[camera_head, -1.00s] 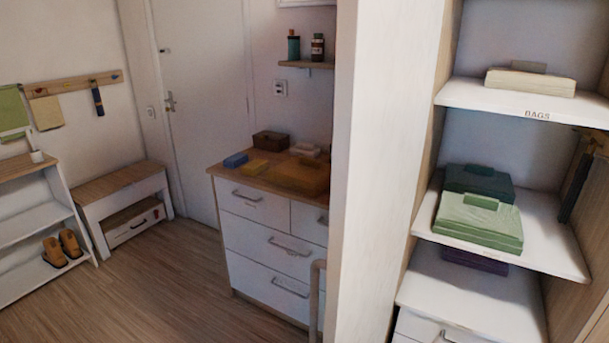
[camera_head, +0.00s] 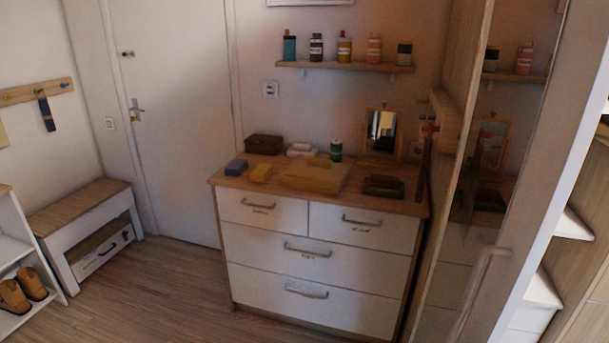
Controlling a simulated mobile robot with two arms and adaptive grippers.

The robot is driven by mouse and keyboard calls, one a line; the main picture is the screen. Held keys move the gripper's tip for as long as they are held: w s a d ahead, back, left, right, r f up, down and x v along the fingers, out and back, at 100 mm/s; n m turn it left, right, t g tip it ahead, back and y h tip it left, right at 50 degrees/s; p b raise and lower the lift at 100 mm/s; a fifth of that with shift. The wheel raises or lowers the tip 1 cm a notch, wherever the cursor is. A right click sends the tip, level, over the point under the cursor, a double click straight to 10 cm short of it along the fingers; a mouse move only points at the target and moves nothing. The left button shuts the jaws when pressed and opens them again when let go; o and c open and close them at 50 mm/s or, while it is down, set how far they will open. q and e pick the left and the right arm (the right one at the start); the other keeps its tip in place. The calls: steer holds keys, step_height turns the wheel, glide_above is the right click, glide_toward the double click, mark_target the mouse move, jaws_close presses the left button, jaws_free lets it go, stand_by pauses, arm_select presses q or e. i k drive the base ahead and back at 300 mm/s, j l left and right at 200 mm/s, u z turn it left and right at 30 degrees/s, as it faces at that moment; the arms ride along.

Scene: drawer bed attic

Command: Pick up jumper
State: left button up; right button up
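A flat, folded-looking yellow item (camera_head: 315,177) lies on the wooden top of the white chest of drawers (camera_head: 315,247). It has a small raised piece on top and could be the jumper, but I cannot tell for sure. Neither of my grippers is in view.
Bottles stand on a wall shelf (camera_head: 345,67). A mirrored door (camera_head: 490,170) is at right. The floor (camera_head: 160,290) at left is clear.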

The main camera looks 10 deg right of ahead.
mark_target(325, 176)
steer(key=i+j+z, duration=0.15)
steer(key=i+j, duration=0.15)
steer(key=i+j+z, duration=0.15)
steer(key=i+j, duration=0.15)
steer(key=j, duration=0.2)
steer(key=i+j+z, duration=0.15)
steer(key=i+j, duration=0.15)
steer(key=j, duration=0.15)
